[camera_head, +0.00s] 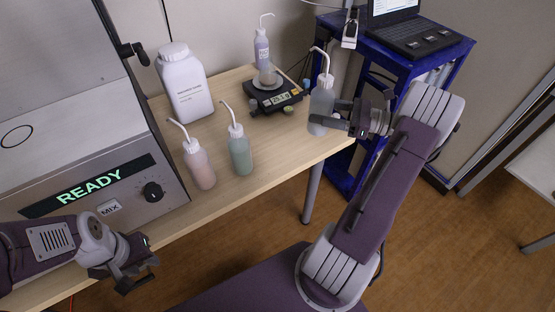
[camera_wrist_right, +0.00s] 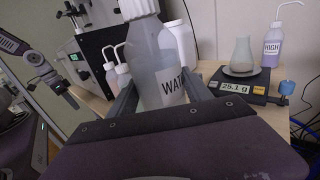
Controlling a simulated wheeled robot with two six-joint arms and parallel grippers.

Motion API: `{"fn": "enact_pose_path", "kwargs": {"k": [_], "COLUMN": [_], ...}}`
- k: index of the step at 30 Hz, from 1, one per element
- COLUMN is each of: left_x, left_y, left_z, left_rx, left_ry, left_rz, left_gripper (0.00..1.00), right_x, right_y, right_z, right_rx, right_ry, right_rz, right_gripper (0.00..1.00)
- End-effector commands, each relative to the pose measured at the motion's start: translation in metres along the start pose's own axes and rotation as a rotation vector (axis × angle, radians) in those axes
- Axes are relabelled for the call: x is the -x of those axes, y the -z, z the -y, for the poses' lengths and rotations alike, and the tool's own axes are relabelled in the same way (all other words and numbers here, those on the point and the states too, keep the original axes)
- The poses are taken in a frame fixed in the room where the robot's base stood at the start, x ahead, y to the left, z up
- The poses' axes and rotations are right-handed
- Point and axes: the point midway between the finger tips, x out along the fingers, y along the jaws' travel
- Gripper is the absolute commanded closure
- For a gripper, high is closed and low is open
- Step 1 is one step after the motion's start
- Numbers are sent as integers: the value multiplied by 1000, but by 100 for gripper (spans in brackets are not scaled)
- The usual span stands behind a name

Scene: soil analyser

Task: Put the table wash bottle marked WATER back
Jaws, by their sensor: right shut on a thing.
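The wash bottle marked WATER (camera_wrist_right: 163,72) is clear with a white cap and a bent spout. In the head view the bottle (camera_head: 320,103) stands upright at the right end of the table (camera_head: 290,143). My right gripper (camera_head: 325,119) is shut on its lower body. In the right wrist view the gripper's fingers (camera_wrist_right: 165,98) lie on both sides of the bottle, and the label is partly cut off by one finger. I cannot tell whether the bottle's base touches the table. My left gripper (camera_head: 133,276) is empty in front of the analyser, its fingers apart.
A pink wash bottle (camera_head: 199,166) and a green one (camera_head: 240,154) stand mid-table. A white jug (camera_head: 186,88), a balance (camera_head: 277,99) with a flask (camera_head: 267,74), and a purple bottle (camera_head: 262,50) stand behind. The analyser (camera_head: 90,190) reads READY. A blue cart (camera_head: 392,62) carries a laptop.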

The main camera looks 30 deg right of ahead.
Motion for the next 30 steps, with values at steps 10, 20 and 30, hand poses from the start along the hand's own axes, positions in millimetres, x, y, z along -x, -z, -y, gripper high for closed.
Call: {"fn": "enact_pose_path", "kwargs": {"k": [10, 20, 30], "left_x": [-16, -29, -42], "left_y": [-2, -3, -4], "left_z": [0, 1, 1], "left_rx": [0, 0, 0], "left_ry": [0, 0, 0], "left_rz": [0, 0, 0], "left_gripper": [64, 64, 64], "right_x": [-56, -116, -117], "right_y": [34, 67, 100], "right_z": [-9, -16, -15], "right_rx": [2, 6, 3], "right_ry": [-8, -2, 0], "right_rz": [10, 9, 8], "right_gripper": [65, 65, 65]}}
